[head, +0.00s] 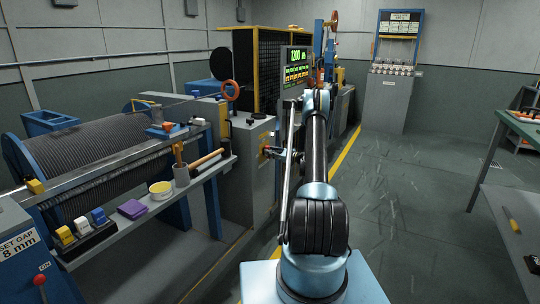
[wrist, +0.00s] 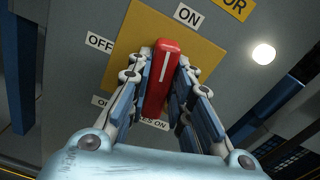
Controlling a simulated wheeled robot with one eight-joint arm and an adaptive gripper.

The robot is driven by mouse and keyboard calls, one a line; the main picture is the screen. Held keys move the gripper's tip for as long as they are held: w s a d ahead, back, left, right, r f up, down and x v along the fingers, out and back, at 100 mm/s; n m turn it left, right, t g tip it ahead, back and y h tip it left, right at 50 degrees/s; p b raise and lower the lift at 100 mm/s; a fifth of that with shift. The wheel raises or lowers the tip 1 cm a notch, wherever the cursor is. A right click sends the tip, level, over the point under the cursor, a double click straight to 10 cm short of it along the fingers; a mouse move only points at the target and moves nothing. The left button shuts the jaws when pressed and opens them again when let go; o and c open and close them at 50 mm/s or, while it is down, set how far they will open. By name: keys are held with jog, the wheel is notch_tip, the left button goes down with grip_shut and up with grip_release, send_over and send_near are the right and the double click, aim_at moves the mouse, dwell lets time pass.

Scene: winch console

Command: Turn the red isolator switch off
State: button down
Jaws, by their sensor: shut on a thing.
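The red isolator switch (wrist: 162,75) is a red handle with a white line, on a yellow plate (wrist: 127,60) in the wrist view. Its upper end points up, close to the ON label (wrist: 188,14). The OFF label (wrist: 99,41) is to its upper left. My gripper (wrist: 161,88) is shut on the red handle, one finger on each side. In the head view, my gripper (head: 284,154) is at the side of the grey console (head: 248,165), where my arm hides much of it. The yellow plate shows there only as a small patch.
A round white lamp (wrist: 263,54) is right of the plate. A screen (head: 296,66) stands above the console. The floor to the right is open up to a workbench (head: 512,215).

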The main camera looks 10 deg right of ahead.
jog(key=shift+s+f+n, duration=0.1)
jog(key=shift+f+n, duration=0.05)
jog(key=shift+n, duration=2.4)
jog(key=shift+s+f+n, duration=0.1)
jog(key=shift+f+n, duration=0.05)
jog(key=shift+n, duration=2.35)
jog(key=shift+s+f+n, duration=0.1)
jog(key=shift+f+n, duration=0.05)
jog(key=shift+n, duration=2.4)
jog(key=c, duration=1.4)
grip_release()
jog(key=shift+a, duration=0.15)
jog(key=shift+c, duration=0.2)
jog(key=v, duration=1.2)
jog(key=shift+w, duration=0.1)
